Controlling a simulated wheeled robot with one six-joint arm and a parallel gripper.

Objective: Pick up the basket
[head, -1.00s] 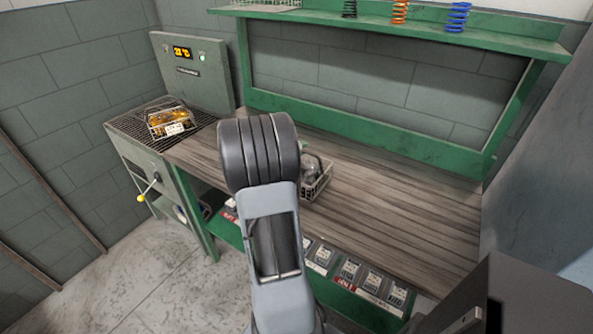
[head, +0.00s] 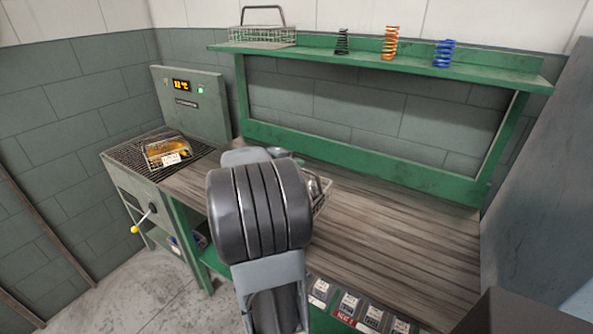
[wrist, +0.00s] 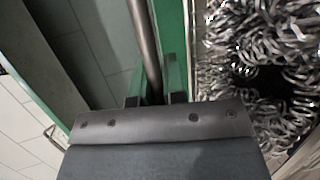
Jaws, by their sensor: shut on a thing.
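A wire basket (head: 321,195) stands on the wooden bench, mostly hidden behind my arm in the head view. In the wrist view a round grey metal bar (wrist: 146,45), which looks like a basket handle, runs down between the fingers of my gripper (wrist: 155,100). My gripper is shut on this bar. Shiny curled metal pieces (wrist: 275,40) fill the right side of the wrist view, beside the bar. My gripper's fingers are hidden behind my arm in the head view. I cannot tell whether the basket is lifted off the bench.
Another basket (head: 166,153) with orange contents sits on the metal grate at left. A third basket (head: 262,35) stands on the green shelf (head: 480,62), beside black, orange and blue springs (head: 443,54). The bench (head: 400,225) is clear on the right. A wall closes the right side.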

